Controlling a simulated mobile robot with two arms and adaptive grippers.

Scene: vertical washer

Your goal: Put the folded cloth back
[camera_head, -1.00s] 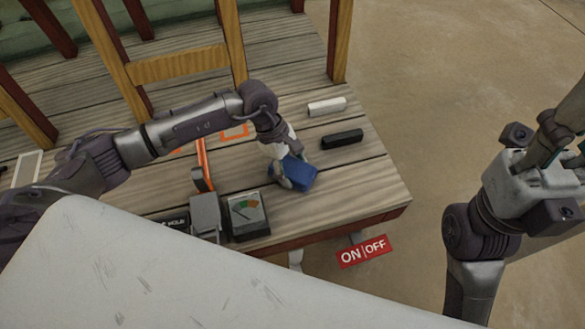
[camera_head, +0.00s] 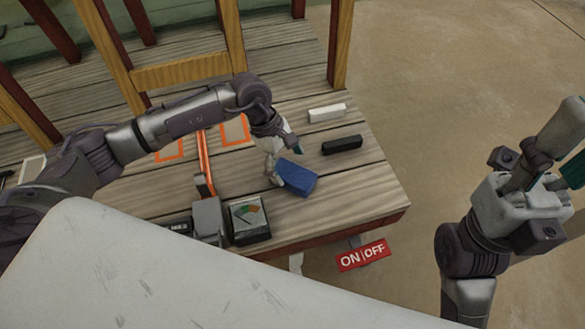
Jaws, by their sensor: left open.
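The folded cloth (camera_head: 299,180) is a blue, block-like bundle lying on the wooden table near its front right. My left gripper (camera_head: 286,167) is open at the cloth's upper left edge, one finger beside its left end and the other above its far side. I cannot tell whether the fingers touch the cloth. My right gripper (camera_head: 556,150) is at the right, over the floor and away from the table. Its jaw opening is not clear.
A white block (camera_head: 327,113) and a black block (camera_head: 342,145) lie right of my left gripper. Orange outlined squares (camera_head: 235,131) mark the table behind. A gauge box (camera_head: 249,220) and an orange lever (camera_head: 205,165) stand left of the cloth. A red ON/OFF sign (camera_head: 362,255) hangs at the front edge.

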